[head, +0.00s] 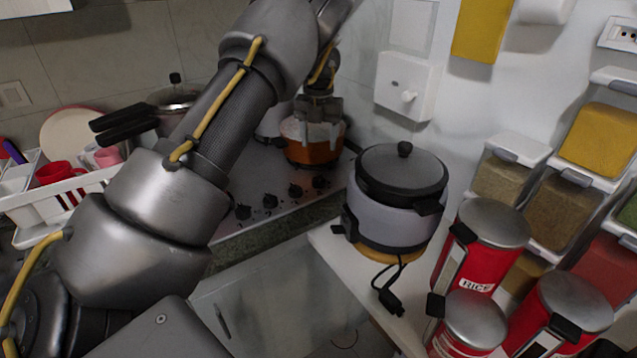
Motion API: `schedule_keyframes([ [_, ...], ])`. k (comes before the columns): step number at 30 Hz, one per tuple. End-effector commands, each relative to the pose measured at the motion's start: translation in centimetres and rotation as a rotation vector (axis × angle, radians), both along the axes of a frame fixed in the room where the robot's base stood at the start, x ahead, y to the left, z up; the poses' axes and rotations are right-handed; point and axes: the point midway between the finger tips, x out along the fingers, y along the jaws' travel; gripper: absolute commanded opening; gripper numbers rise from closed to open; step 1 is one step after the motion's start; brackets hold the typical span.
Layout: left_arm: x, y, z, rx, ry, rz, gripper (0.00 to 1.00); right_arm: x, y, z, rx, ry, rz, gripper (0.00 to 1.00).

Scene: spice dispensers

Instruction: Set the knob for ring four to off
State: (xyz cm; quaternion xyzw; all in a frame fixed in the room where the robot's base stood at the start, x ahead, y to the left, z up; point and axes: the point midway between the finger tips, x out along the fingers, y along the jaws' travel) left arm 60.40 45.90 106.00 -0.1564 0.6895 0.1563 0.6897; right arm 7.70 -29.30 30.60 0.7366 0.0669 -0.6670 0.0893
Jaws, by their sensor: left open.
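A row of several small black knobs (295,190) runs along the front of the steel hob (310,203). Their pointer positions and any ring labels are too small to read, so I cannot tell which knob is for ring four or how it is set. My left arm crosses the view from the lower left and hides part of the hob. My left gripper (318,122) is open, fingers down, behind the knob row and in front of or over an orange-brown pot (308,154). I cannot tell whether it touches the pot. My right gripper is out of view.
A rice cooker (398,200) with a plug and cord stands on the white counter (333,245) right of the hob. Red canisters (480,240) and wall spice dispensers (567,205) fill the right. A dish rack (20,205) stands left, and a lidded pan (172,98) behind my arm.

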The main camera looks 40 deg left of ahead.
Motion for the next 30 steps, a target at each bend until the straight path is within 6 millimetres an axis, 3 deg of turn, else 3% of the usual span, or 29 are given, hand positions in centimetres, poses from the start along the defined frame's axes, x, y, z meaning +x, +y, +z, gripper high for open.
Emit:
schedule_keyframes([
  [7,0.0,0.0,-0.9,0.0,0.003,0.001,0.57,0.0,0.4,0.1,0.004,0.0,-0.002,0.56],
  [21,-0.1,0.0,-8.8,0.0,0.003,0.0,0.57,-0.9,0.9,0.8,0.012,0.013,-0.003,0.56],
  [30,0.0,0.0,-10.8,0.0,0.0,0.001,0.57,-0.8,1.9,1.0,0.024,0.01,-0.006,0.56],
])
